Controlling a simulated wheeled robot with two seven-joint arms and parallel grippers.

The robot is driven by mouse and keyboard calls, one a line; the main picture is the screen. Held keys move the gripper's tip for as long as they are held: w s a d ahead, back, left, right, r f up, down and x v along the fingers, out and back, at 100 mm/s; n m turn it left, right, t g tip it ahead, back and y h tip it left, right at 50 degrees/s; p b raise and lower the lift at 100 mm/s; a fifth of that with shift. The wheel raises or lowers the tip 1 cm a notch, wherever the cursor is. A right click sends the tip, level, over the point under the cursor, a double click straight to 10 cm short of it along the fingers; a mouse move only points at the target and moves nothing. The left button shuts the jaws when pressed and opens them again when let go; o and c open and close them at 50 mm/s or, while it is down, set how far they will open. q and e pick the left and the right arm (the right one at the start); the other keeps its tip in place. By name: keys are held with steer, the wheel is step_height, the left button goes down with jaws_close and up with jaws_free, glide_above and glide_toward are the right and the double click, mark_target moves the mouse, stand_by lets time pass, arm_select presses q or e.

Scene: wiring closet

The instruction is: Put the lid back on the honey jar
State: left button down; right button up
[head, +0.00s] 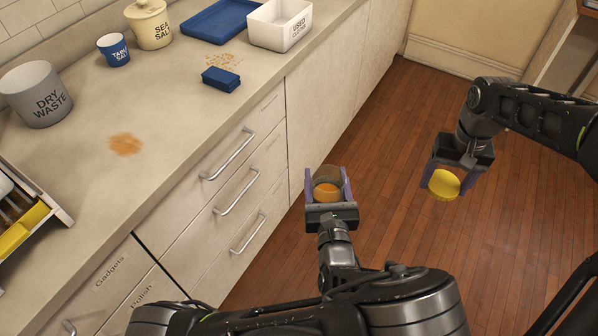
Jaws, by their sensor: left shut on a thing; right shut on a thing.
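The open honey jar (327,192) shows orange-brown contents under its rim. My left gripper (328,186) is shut on the jar, one finger on each side, and holds it over the floor in front of the drawers. The yellow lid (443,185) is round. My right gripper (452,181) is shut on the lid and holds it to the right of the jar, clear of it. The lower part of the jar is hidden by my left gripper.
The counter (180,125) carries a dry waste pot (36,94), a blue cup (114,50), a sea salt jar (150,24), a blue tray (219,20), a white bin (280,25) and a blue sponge (221,79). Drawer handles (230,155) stick out. Open floor (400,130) lies beyond.

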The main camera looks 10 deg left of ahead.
arm_select(q)
steer(key=shift+w+d+f+m+h, duration=0.15)
steer(key=shift+d+m+h, duration=0.45)
steer(key=shift+d+h, duration=0.45)
steer(key=shift+d, duration=0.1)
arm_select(e)
steer(key=shift+a, duration=0.1)
steer(key=s+a+r+n, duration=0.2)
steer(key=a+r, duration=0.3)
steer(key=a, duration=0.6)
steer(key=s+a+r+n, duration=0.2)
steer(key=s+a+r, duration=0.2)
steer(key=a, duration=0.8)
steer(key=shift+r+n, duration=0.3)
steer(key=shift+r, duration=0.65)
steer(key=shift+s+a+f, duration=0.1)
